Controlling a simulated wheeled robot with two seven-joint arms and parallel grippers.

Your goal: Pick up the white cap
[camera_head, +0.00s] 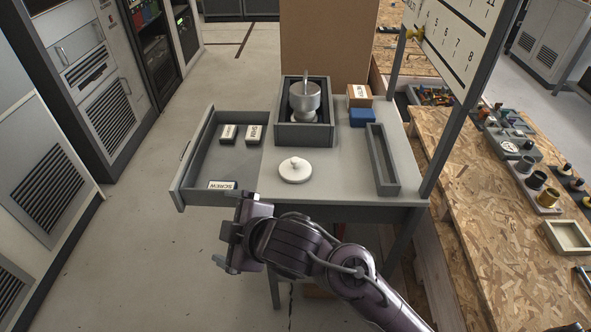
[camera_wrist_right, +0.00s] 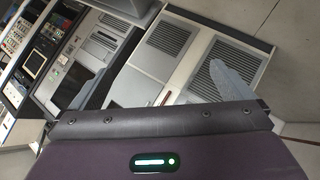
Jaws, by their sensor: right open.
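The white cap (camera_head: 295,170) is a round lid with a small knob on top. It lies on the grey table top (camera_head: 335,175), in front of a dark box that holds a metal cup. My right gripper (camera_head: 228,240) is open and empty, in front of the open drawer and to the lower left of the cap, apart from it. In the right wrist view its two fingers (camera_wrist_right: 160,85) are spread wide, with cabinets behind them and no cap in sight. My left gripper is in neither view.
An open drawer (camera_head: 178,180) holds several labelled boxes. The dark box (camera_head: 291,137) stands behind the cap, with a cardboard box (camera_head: 359,95) and a blue block (camera_head: 361,118) beside it. A long narrow tray (camera_head: 391,186) lies to the right. A post rises at the table's right edge.

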